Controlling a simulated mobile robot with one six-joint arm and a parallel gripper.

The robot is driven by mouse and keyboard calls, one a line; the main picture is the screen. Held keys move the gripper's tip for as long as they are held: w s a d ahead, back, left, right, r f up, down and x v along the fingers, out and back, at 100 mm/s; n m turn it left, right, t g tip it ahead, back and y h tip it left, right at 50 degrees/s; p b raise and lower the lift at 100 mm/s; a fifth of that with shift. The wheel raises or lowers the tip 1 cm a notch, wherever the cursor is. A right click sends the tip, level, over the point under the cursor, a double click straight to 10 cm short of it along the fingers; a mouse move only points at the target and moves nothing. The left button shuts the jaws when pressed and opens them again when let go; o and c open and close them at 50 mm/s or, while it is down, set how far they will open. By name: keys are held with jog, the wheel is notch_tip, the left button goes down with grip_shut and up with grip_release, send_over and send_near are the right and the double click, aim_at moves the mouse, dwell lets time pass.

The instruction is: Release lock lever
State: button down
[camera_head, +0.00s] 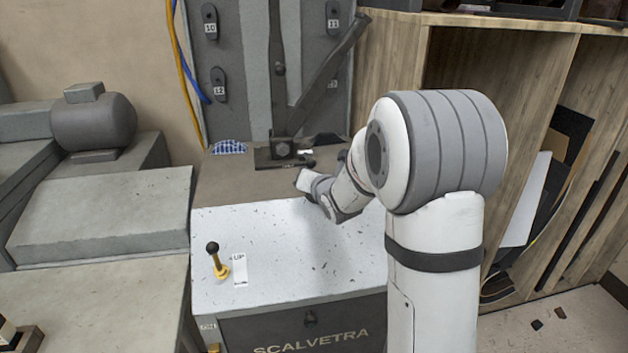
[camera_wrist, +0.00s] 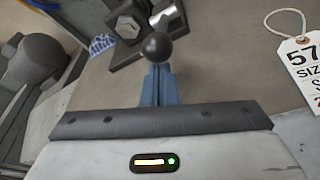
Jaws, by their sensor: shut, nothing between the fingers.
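A short lever with a black ball knob (camera_wrist: 156,46) shows in the wrist view, just past my fingertips. In the head view the knob (camera_head: 310,162) is beside the foot of the grey machine column. My gripper (camera_wrist: 157,68) has its blue fingers shut together and empty. The fingertips overlap the knob's lower edge in the picture; I cannot tell whether they touch it. A second black-knobbed lever (camera_head: 212,247) with a yellow base stands on the white cabinet top by an "UP" label.
A white size tag (camera_wrist: 305,70) on a string loop lies to the right in the wrist view. A thick slanted grey arm (camera_head: 325,78) rises from the machine. A blue checked cloth (camera_head: 228,147) lies left of the block. A wooden shelf (camera_head: 505,60) stands at right.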

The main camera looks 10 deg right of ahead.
jog(key=shift+d, duration=0.15)
jog(key=shift+r+p, duration=0.15)
jog(key=shift+p, duration=0.15)
jog(key=shift+r, duration=0.2)
jog(key=shift+g+p, duration=0.3)
jog(key=shift+p, duration=0.2)
jog(key=shift+r, duration=0.1)
